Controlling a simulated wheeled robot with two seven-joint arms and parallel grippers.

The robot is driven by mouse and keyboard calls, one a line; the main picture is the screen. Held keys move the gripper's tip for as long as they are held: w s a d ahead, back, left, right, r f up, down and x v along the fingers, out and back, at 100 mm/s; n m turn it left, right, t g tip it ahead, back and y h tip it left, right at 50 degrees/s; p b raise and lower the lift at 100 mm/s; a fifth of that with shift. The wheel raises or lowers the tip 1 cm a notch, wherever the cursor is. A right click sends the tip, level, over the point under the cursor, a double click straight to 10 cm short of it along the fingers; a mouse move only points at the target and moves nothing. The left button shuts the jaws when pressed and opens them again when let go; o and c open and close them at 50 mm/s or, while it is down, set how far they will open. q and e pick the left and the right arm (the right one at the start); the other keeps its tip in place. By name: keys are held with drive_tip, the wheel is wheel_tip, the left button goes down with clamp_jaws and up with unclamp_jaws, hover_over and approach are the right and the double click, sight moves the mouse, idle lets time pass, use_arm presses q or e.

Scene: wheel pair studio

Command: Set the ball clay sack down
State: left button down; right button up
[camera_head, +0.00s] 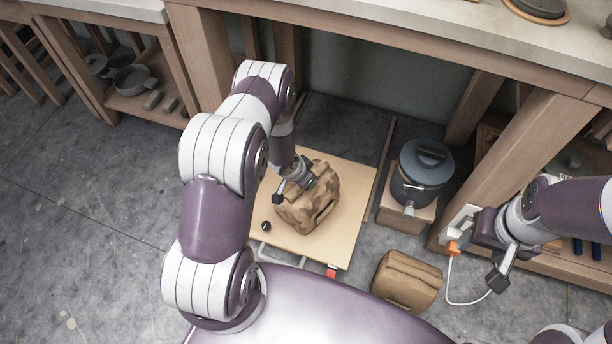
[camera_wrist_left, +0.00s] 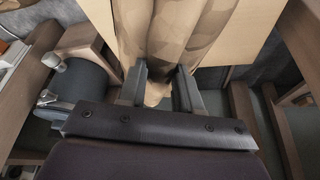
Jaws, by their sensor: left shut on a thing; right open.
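A brown, blotch-patterned sack (camera_head: 318,205) is over the pale wooden board (camera_head: 345,240) in the head view. My left gripper (camera_head: 294,189) is shut on the sack's upper end. In the left wrist view the sack (camera_wrist_left: 170,30) runs out from between the two fingers (camera_wrist_left: 161,92), with the pale board behind it. I cannot tell whether the sack's underside touches the board. A second, plain brown sack (camera_head: 405,282) lies on the floor to the right of the board. No label is readable on either sack. My right gripper (camera_head: 490,258) is open and empty at the right.
A dark lidded pot (camera_head: 422,168) stands on a wooden block right of the board. An orange plug (camera_head: 453,248) with a white cable is beside my right gripper. A small black knob (camera_head: 266,226) sits on the board's left edge. Worktable legs bound the back; floor is clear at left.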

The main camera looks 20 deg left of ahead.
use_arm(q)
drive_tip(key=shift+r, duration=0.1)
drive_tip(key=c, duration=1.2)
unclamp_jaws()
drive_tip(key=shift+f, duration=0.2)
drive_tip(key=o, duration=0.4)
drive_tip(key=shift+r, duration=0.1)
drive_tip(key=shift+r, duration=0.3)
drive_tip(key=s+r+n+g+y+p, duration=0.1)
drive_tip(key=s+r+p, duration=0.15)
drive_tip(key=r, duration=0.95)
drive_tip(key=s+r+n+y+p, duration=0.1)
drive_tip(key=s+r+p, duration=0.15)
drive_tip(key=r, duration=0.95)
drive_tip(key=s+d+r, duration=0.1)
drive_tip(key=s+r, duration=0.2)
drive_tip(key=s, duration=0.1)
drive_tip(key=s+d+r+n+g, duration=0.1)
drive_tip(key=s+d+r, duration=0.1)
drive_tip(key=s+r, duration=0.1)
drive_tip(key=s+d+r+g, duration=0.1)
drive_tip(key=s+r, duration=0.3)
drive_tip(key=shift+s+d+r+n+h, duration=0.15)
drive_tip(key=shift+s+r+n+h, duration=0.05)
drive_tip(key=shift+s+n+h, duration=0.15)
